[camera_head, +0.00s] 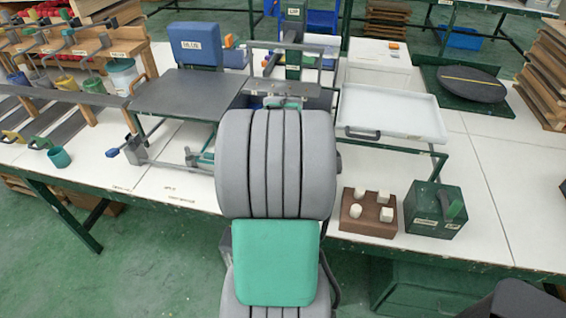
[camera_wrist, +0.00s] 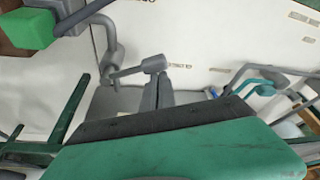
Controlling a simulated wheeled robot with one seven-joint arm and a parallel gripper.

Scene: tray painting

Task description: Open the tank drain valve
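In the wrist view, a grey pipe fitting with a short lever-like bar (camera_wrist: 140,72) stands over a grey surface. It looks like a valve, but I cannot be sure it is the drain valve. A bent grey rod (camera_wrist: 112,45) runs beside it on the left. A broad teal block with a dark edge (camera_wrist: 180,150), probably part of my gripper, fills the bottom of the wrist view, close below the fitting. No fingertips can be made out, and contact is unclear. In the head view my arm hides my gripper. A grey fitting with a blue-ended lever (camera_head: 137,150) stands left of my arm.
A dark-topped stand (camera_head: 185,95) is left of my arm. A white tray (camera_head: 390,112) on a green frame is to the right. A brown block with pale pegs (camera_head: 368,213) and a green box (camera_head: 435,212) sit at the table's front right. White tabletop (camera_head: 490,165) is clear farther right.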

